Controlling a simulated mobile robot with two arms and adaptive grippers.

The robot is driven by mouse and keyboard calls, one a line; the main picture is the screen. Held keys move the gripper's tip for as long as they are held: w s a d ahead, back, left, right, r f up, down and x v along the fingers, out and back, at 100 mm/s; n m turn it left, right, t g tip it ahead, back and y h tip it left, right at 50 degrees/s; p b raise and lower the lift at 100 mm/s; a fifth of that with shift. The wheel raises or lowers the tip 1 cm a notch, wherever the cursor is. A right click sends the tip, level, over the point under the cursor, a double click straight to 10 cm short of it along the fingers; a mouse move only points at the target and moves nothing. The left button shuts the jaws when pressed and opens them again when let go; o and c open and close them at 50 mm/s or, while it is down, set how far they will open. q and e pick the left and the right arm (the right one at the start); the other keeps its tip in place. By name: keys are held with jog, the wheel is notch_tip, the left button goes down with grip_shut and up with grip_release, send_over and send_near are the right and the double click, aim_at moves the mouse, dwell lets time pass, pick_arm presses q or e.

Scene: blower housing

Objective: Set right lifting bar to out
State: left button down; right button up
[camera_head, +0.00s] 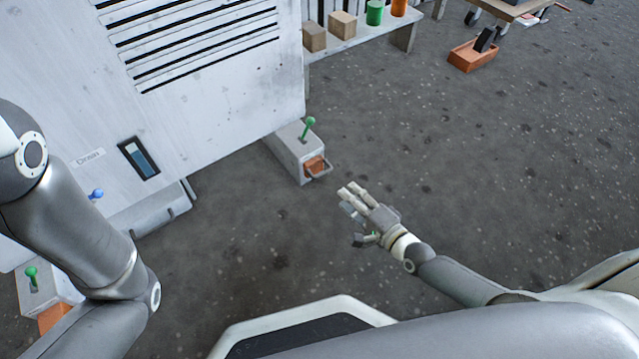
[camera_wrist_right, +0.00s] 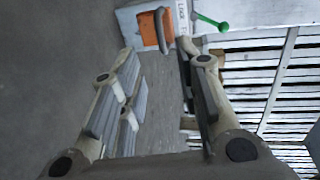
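The right lifting bar unit is a grey box (camera_head: 293,150) on the floor at the housing's lower right corner. It has a green lever (camera_head: 308,127) on top and an orange block (camera_head: 316,165) with a grey handle loop (camera_head: 320,172) at its front end. In the right wrist view the orange block (camera_wrist_right: 152,28), handle (camera_wrist_right: 163,30) and green lever (camera_wrist_right: 212,22) are beyond the fingertips. My right gripper (camera_head: 350,200) is open and empty, just short of the handle and apart from it. My left arm comes in at the left; its gripper is out of view.
The white blower housing (camera_head: 215,100) with slots fills the upper left. Another grey box with a green lever (camera_head: 32,275) is at the lower left, partly behind my left arm. A shelf with blocks (camera_head: 365,35) and an orange crate (camera_head: 472,57) stand farther back. The floor on the right is clear.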

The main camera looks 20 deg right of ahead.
aim_at(325, 175)
jog(key=b+x, duration=0.5)
jog(key=x, duration=0.5)
jog(key=shift+b, duration=0.3)
jog(key=shift+w+a, duration=0.15)
jog(key=shift+w, duration=0.3)
grip_shut()
